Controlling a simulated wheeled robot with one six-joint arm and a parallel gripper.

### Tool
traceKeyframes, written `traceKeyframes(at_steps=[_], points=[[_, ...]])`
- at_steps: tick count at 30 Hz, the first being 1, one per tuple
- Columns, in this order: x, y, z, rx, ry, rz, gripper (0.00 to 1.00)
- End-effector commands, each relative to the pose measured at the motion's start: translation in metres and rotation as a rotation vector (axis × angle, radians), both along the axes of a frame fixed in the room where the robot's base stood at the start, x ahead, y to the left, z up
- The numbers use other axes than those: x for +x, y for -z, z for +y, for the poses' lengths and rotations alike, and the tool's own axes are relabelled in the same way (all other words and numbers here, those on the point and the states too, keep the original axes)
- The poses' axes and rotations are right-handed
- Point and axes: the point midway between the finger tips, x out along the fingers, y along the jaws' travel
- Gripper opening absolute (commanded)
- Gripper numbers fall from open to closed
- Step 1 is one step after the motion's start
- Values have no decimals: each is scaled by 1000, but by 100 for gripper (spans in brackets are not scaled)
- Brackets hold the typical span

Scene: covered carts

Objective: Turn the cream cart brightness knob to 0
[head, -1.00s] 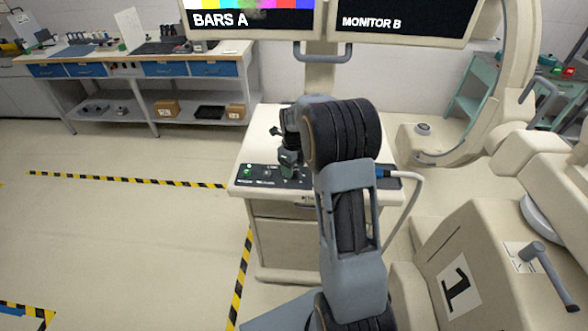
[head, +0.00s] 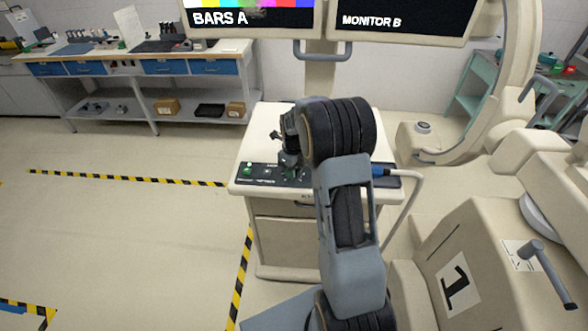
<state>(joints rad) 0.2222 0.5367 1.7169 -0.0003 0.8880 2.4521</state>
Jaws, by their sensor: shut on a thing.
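The cream cart (head: 276,240) stands in the middle under two monitors. A dark control panel (head: 262,181) runs along its front top edge, with a green-lit button (head: 248,169) at the left. My gripper (head: 290,173) points down at this panel, right of the green button. It is shut on a small knob there, which the fingers and arm hide. I cannot read the knob's label or setting. The left monitor (head: 250,17) shows colour bars and "BARS A". The right monitor (head: 400,20) is dark with "MONITOR B".
A cream machine marked 1 (head: 435,290) stands close on the right. A workbench (head: 130,68) is at the back left. The floor left of the cart is open, with striped tape (head: 125,178).

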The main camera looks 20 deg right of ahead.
Motion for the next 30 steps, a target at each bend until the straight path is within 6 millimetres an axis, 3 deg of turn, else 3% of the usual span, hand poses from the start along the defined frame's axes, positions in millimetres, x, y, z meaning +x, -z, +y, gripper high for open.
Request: traceKeyframes(at_steps=[3, 14, 30], points=[[0, 0, 0, 0, 0, 0, 10], [0, 1, 0, 0, -77, -1, 9], [1, 1, 1, 0, -551, -2, 9]])
